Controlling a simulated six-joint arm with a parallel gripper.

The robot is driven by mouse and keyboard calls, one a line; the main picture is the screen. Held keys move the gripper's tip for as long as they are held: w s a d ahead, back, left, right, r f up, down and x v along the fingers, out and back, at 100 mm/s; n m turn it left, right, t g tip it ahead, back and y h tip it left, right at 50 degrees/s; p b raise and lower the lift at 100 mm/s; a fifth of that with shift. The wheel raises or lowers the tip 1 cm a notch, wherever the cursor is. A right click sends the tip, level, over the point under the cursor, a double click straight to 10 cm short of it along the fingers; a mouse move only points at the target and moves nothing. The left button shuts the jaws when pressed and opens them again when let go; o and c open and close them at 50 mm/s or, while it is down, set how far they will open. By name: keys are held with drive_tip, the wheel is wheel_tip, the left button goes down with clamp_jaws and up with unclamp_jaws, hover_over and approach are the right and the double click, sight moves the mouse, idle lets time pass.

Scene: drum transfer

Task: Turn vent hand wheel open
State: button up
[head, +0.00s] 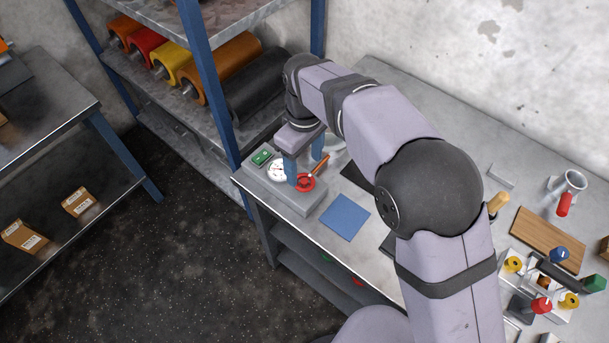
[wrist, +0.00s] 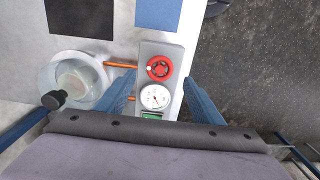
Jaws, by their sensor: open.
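The red vent hand wheel (wrist: 159,68) sits on top of a grey block (wrist: 177,54), beside a white dial gauge (wrist: 155,97) and a green display (wrist: 152,116). The wheel also shows in the head view (head: 306,183), close to my blue fingers. My gripper (wrist: 158,80) is open, pointing down over the block. In the wrist view one finger is left of the block and one right of it, with the wheel just beyond the fingertips. I cannot tell whether either finger touches the block. Nothing is held.
A round glass vessel (wrist: 78,80) with copper pipes stands left of the block in the wrist view. A blue mat (head: 346,217) lies on the bench near the block. The bench's front edge is close. A blue-post shelf with rollers (head: 217,66) stands behind.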

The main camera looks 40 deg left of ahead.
sight(305, 181)
drive_tip(key=shift+f+p, duration=1)
drive_tip(key=shift+f, duration=2.15)
drive_tip(key=c, duration=1)
